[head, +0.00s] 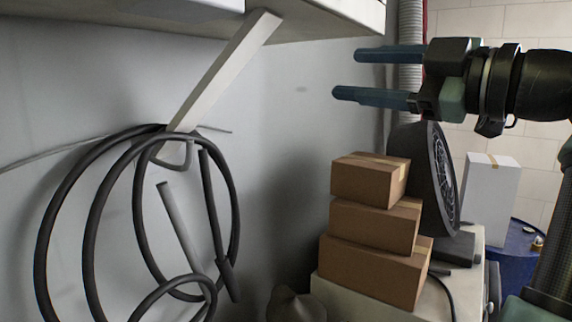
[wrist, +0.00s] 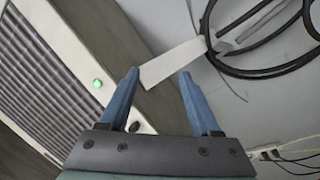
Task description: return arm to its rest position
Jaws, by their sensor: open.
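My gripper (head: 350,74) is at the upper right of the head view, with its two blue fingers pointing left and spread apart. Nothing is between the fingers. It is held in the air, above the stacked boxes in the picture. In the wrist view my gripper (wrist: 157,82) also shows open and empty, with a pale bracket seen beyond the fingertips. My arm (head: 540,85) enters from the right edge of the head view.
A shelf bracket (head: 225,70) and coiled black hoses (head: 92,240) are on the grey wall at left. Stacked cardboard boxes (head: 375,225), a black fan (head: 430,180), a white box (head: 490,195) and a blue barrel (head: 515,262) stand at right. A vented panel (wrist: 50,70) shows in the wrist view.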

